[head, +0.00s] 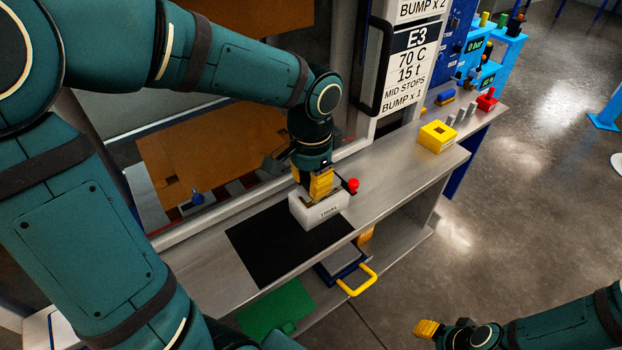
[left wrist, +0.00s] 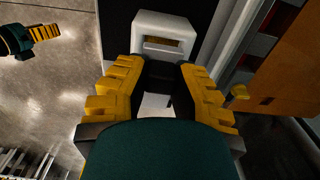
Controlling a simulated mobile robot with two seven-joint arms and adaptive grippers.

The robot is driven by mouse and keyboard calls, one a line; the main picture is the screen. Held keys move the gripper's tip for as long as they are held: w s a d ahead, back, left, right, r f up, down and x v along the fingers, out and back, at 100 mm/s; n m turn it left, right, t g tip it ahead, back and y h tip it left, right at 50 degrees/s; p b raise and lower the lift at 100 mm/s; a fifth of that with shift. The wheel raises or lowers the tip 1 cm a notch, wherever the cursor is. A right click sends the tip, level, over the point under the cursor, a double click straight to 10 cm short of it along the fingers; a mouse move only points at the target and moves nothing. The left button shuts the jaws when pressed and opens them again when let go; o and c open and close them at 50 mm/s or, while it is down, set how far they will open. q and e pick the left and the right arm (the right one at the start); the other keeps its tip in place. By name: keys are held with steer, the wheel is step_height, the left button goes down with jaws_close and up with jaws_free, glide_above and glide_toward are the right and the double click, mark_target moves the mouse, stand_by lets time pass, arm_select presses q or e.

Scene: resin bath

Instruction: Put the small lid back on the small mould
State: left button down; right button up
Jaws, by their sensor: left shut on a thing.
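The black mat (head: 285,250) lies bare in front. A red knob (head: 352,185) stands close right of the gripper. A yellow box (head: 436,138) and small parts sit farther along the bench. A yellow handle (head: 358,282) juts from below. The window frame is close behind.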

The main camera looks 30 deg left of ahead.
arm_select(q)
steer(key=shift+f+b, duration=0.9)
steer(key=shift+f, duration=0.3)
steer(key=c, duration=0.9)
jaws_free()
steer(key=shift+o, duration=0.2)
step_height(320, 180, up, 12)
steer(key=shift+r, duration=0.1)
